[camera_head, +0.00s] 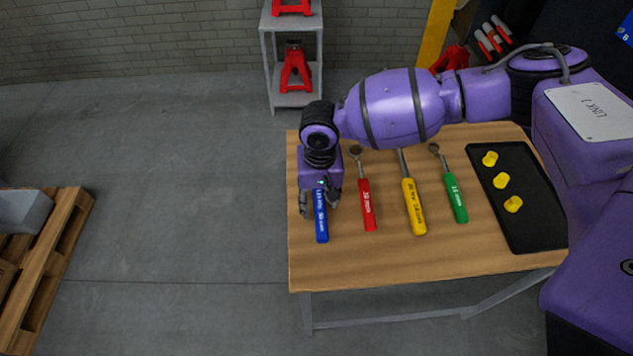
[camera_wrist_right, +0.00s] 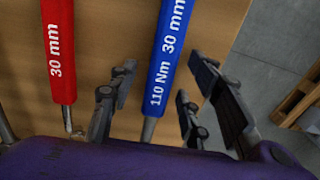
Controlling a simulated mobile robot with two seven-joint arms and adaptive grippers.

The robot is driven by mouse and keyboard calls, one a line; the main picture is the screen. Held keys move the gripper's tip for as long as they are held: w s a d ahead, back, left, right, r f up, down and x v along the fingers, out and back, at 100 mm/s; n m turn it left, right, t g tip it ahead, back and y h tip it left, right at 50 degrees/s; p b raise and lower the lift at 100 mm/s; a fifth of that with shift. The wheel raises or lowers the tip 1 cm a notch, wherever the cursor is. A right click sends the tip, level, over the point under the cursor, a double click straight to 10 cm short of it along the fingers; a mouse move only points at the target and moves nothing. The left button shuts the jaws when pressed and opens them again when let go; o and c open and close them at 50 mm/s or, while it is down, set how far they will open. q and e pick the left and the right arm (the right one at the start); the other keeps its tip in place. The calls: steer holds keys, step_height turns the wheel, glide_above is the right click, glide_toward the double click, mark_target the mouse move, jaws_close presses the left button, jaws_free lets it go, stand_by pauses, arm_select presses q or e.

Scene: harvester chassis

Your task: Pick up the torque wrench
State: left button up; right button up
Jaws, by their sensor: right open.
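A blue-handled wrench (camera_head: 321,222) lies on the wooden table near its left edge, its upper part hidden under my right gripper. In the right wrist view the blue handle (camera_wrist_right: 165,45) reads "110 Nm 30 mm". My right gripper (camera_head: 321,203) is open over it, pointing down. In the wrist view one side of my right gripper (camera_wrist_right: 165,85) is left of the handle and the other is right, with gaps. A red wrench (camera_head: 367,205), marked "30 mm" in the wrist view (camera_wrist_right: 59,50), lies to the right. Yellow (camera_head: 413,207) and green (camera_head: 456,199) wrenches lie beyond.
The wooden table (camera_head: 420,265) has a clear front strip. A black tray (camera_head: 533,228) with three yellow pieces (camera_head: 501,181) lies at its right. A grey shelf (camera_head: 268,60) with red jacks stands behind. A wooden pallet (camera_head: 55,250) is at far left, with open floor between.

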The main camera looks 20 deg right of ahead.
jaws_close()
steer(key=shift+r, duration=0.1)
stand_by(0.3)
steer(key=shift+w+r, duration=0.1)
steer(key=shift+r, duration=0.45)
step_height(320, 180, up, 2)
steer(key=shift+r, duration=0.15)
steer(key=s+r, duration=0.1)
steer(key=s+a+r+p, duration=0.1)
steer(key=r, duration=0.1)
steer(key=s+r, duration=0.2)
steer(key=shift+s+a+r+p, duration=0.1)
steer(key=shift+a+r+p, duration=0.1)
steer(key=shift+p, duration=0.15)
steer(key=s+a+r+p, duration=0.1)
steer(key=s+r, duration=0.3)
steer(key=s, duration=0.5)
steer(key=shift+s+a, duration=0.15)
steer(key=shift+a, duration=0.75)
